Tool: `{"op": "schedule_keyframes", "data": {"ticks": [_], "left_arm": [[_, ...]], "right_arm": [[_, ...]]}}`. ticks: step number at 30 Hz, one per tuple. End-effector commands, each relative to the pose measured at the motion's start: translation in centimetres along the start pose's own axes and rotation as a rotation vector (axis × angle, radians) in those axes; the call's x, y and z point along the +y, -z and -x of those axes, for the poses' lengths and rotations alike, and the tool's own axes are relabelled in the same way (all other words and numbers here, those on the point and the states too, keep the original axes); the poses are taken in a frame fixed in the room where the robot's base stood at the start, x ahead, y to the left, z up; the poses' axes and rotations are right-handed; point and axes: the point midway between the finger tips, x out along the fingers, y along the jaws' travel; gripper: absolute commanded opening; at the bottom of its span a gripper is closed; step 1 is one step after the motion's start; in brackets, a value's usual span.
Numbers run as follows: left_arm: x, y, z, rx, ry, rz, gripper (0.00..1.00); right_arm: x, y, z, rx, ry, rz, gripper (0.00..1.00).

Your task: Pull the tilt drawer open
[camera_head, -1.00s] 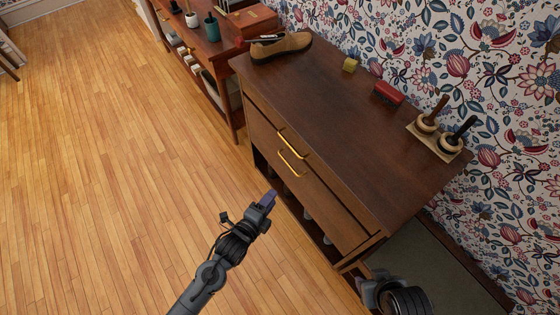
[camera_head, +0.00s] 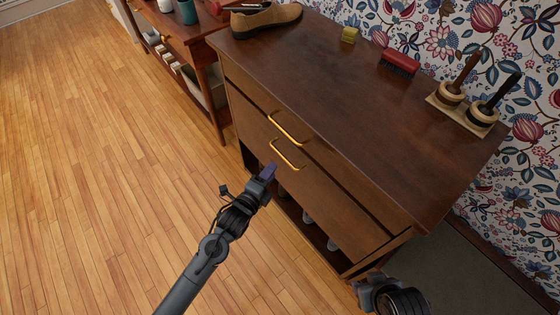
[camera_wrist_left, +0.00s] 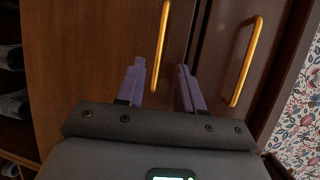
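The dark wooden cabinet (camera_head: 350,115) has two front panels, each with a brass bar handle. The upper handle (camera_head: 287,127) sits on a narrow panel and the lower handle (camera_head: 287,155) on the taller tilt drawer front (camera_head: 325,200). Both panels look shut. My left gripper (camera_head: 268,172) is just in front of and below the lower handle. In the left wrist view its purple fingers (camera_wrist_left: 160,88) are open and apart, with the lower handle (camera_wrist_left: 161,45) lined up between them, and the upper handle (camera_wrist_left: 246,62) to the right. My right gripper (camera_head: 366,286) is partly visible at the bottom; its fingers are unclear.
An open shelf with shoes (camera_head: 308,218) lies under the tilt drawer. Another table (camera_head: 185,40) stands beyond. The wooden floor at left is clear.

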Motion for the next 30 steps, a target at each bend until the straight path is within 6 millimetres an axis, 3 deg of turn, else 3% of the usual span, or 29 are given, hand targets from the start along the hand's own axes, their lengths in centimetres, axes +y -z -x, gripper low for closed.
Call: {"op": "schedule_keyframes", "data": {"ticks": [6, 12, 18, 27, 30], "left_arm": [[0.3, 0.0, -3.8, -0.001, 0.002, 0.002, 0.37], [0.2, 0.0, -6.3, -0.001, 0.001, 0.001, 0.37], [0.1, 0.0, -7.4, 0.000, -0.001, 0.001, 0.37], [0.0, 0.0, -7.6, 0.000, -0.001, 0.001, 0.37], [0.0, 0.0, -7.6, 0.000, 0.000, 0.001, 0.24]], "right_arm": [[-0.1, -0.6, -1.9, 0.000, 0.000, -0.001, 0.43], [0.0, -0.9, -2.9, -0.001, -0.002, 0.002, 0.43], [0.1, -1.1, -3.3, -0.003, -0.007, 0.009, 0.43], [0.2, -1.1, -3.3, -0.003, -0.009, 0.011, 0.43], [0.1, -1.1, -3.3, -0.003, -0.008, 0.010, 0.43]]}}
